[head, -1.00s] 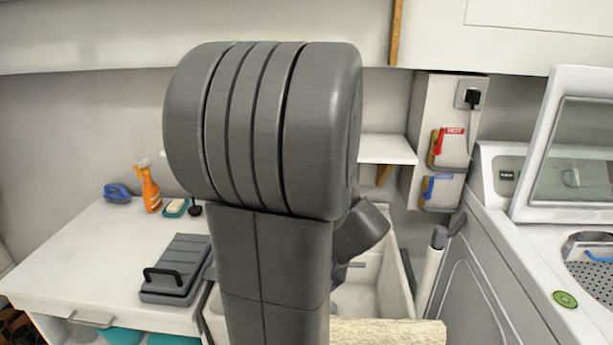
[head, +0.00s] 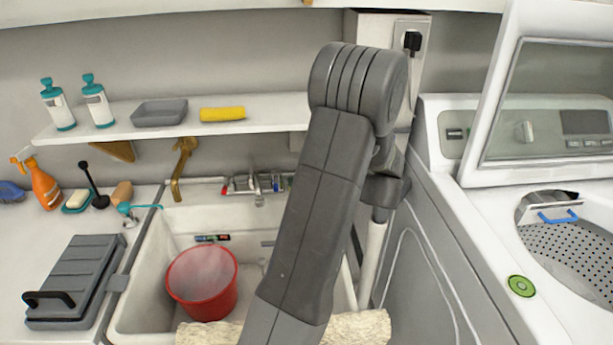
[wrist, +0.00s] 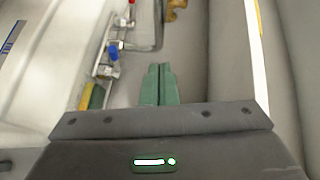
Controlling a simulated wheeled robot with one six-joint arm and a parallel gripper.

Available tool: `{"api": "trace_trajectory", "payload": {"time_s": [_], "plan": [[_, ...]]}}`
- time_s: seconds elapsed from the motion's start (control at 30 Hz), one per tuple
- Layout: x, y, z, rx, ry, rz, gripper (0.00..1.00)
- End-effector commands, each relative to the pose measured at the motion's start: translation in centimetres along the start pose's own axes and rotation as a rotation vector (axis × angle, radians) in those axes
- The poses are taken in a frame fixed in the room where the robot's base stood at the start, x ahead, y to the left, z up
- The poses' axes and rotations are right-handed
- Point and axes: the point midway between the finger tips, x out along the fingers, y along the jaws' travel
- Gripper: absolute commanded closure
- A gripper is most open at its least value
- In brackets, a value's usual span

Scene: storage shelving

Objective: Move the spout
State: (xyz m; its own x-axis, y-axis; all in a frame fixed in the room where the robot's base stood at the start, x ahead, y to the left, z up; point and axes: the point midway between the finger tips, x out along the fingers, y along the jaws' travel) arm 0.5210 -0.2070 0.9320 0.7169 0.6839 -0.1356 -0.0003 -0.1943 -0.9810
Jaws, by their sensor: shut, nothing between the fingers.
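The tap (head: 258,184) is on the back wall above the sink, with red and blue handles; its small chrome spout (head: 259,200) points down and forward. In the wrist view the chrome tap (wrist: 109,70) with its blue handle is left of my gripper (wrist: 158,68), and a thin chrome pipe that looks like the spout (wrist: 157,25) runs just beyond the fingertips. I cannot tell how far apart they are. The green fingers are together and empty. In the head view my arm hides the gripper.
A red bucket (head: 203,283) stands in the white sink (head: 150,275). A shelf (head: 270,122) with bottles, a grey tray and a yellow roll is above. The washing machine (head: 500,215) is on the right.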

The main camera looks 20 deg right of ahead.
Motion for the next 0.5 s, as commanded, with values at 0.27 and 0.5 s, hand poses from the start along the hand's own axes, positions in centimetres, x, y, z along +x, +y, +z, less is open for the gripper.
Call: {"api": "trace_trajectory", "payload": {"time_s": [0.27, 0.5], "plan": [[6.2, -0.1, 0.1, 0.001, -0.005, 0.001, 1.00], [8.9, -0.1, 2.2, 0.002, -0.004, 0.001, 1.00]]}}
